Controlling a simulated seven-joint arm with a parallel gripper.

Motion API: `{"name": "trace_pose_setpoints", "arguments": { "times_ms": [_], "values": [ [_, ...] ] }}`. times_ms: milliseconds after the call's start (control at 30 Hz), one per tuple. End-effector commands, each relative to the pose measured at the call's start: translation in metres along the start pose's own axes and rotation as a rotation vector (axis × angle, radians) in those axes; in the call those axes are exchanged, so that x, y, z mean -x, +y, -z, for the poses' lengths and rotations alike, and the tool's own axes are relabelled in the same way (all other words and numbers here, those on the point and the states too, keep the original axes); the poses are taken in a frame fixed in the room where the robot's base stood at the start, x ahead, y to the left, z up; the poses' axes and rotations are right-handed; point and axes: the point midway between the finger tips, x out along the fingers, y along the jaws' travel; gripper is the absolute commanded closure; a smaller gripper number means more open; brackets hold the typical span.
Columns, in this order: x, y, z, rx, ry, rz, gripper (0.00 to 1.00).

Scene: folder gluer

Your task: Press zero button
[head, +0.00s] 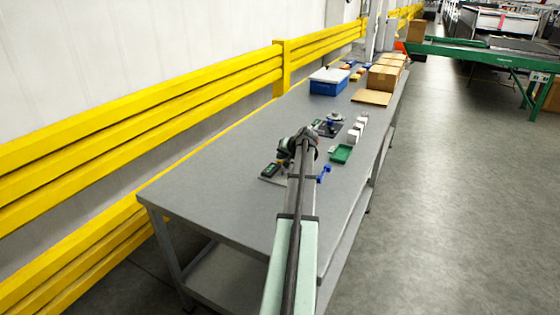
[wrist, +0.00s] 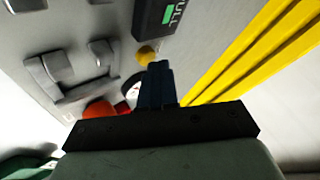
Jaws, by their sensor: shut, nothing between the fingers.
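In the wrist view my gripper (wrist: 160,68) is shut and empty, its dark fingers together. Just beyond the fingertips is a small round yellow button (wrist: 146,54); I cannot tell if they touch. A black box with a green display (wrist: 168,16) lies above it; only the letters "ULL" are clear. A red round part (wrist: 100,110) and part of a white dial (wrist: 132,91) show left of the fingers. No zero label is readable. In the head view the black box (head: 271,170) is on the table, left of my arm's end; my fingers are hidden there.
The grey table (head: 215,185) has free room at its near end. A green tray (head: 341,153), white blocks (head: 354,134) and a blue box (head: 328,82) lie farther along. Cardboard boxes (head: 384,76) stand at the far end. A yellow rail (head: 150,110) runs along the left.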

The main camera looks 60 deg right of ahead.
Motion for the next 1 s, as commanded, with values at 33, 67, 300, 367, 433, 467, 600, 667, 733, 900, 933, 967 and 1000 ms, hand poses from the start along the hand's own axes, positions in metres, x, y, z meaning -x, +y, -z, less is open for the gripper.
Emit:
{"name": "trace_pose_setpoints", "arguments": {
  "times_ms": [33,67,300,367,433,467,600,667,733,900,933,967,1000],
  "values": [
    [-0.001,0.000,-0.001,0.000,-0.001,0.000,1.00],
    [-0.001,0.000,-0.001,0.000,-0.001,0.000,1.00],
    [0.000,0.000,-0.001,0.000,-0.001,0.000,1.00],
    [0.000,0.000,0.000,0.000,-0.001,0.000,1.00],
    [0.001,-0.001,0.000,0.000,-0.001,0.000,1.00],
    [0.002,-0.001,0.001,0.000,-0.001,0.000,1.00],
    [0.006,-0.004,0.004,0.001,-0.001,0.000,1.00],
    [0.008,-0.006,0.005,0.001,-0.001,0.000,1.00],
    [0.010,-0.007,0.007,0.001,-0.001,0.000,1.00],
    [0.012,-0.009,0.008,0.000,-0.001,0.000,1.00],
    [0.012,-0.009,0.008,0.000,-0.001,0.000,1.00],
    [0.012,-0.009,0.008,0.000,-0.001,0.000,1.00],
    [0.012,-0.009,0.008,0.000,-0.001,0.000,1.00]
  ]
}}
